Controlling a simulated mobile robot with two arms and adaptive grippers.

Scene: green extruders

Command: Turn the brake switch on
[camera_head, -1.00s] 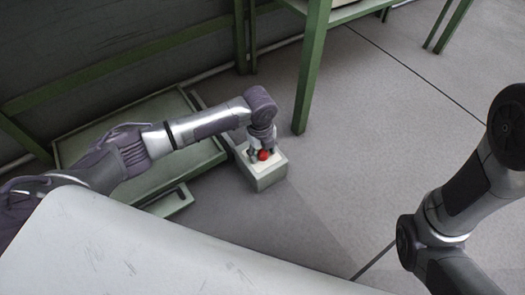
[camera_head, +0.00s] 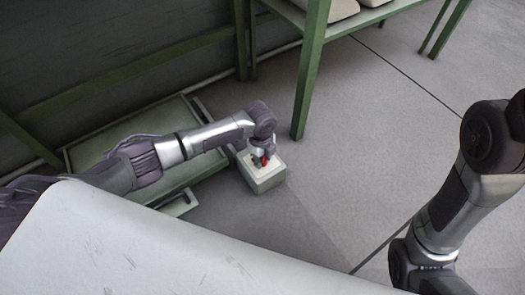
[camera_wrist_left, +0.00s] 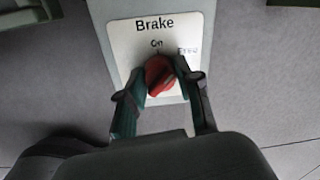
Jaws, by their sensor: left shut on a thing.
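The brake box (camera_head: 268,182) is a pale grey-green block standing on the floor, with a light label plate on top. In the left wrist view the label (camera_wrist_left: 190,27) reads "Brake", with "On" above the knob and a second, blurred word to its right. The red knob (camera_wrist_left: 160,75) sits in the middle of the plate. My left gripper (camera_wrist_left: 165,88) has its fingers on both sides of the knob and is shut on it. In the head view my left gripper (camera_head: 260,160) covers much of the knob. My right gripper is not in view.
A green low platform (camera_head: 130,145) lies left of the box. A green table leg (camera_head: 308,75) stands just behind it. A large white surface (camera_head: 130,245) fills the foreground. The floor (camera_head: 370,140) to the right is open. My right arm is at the right edge.

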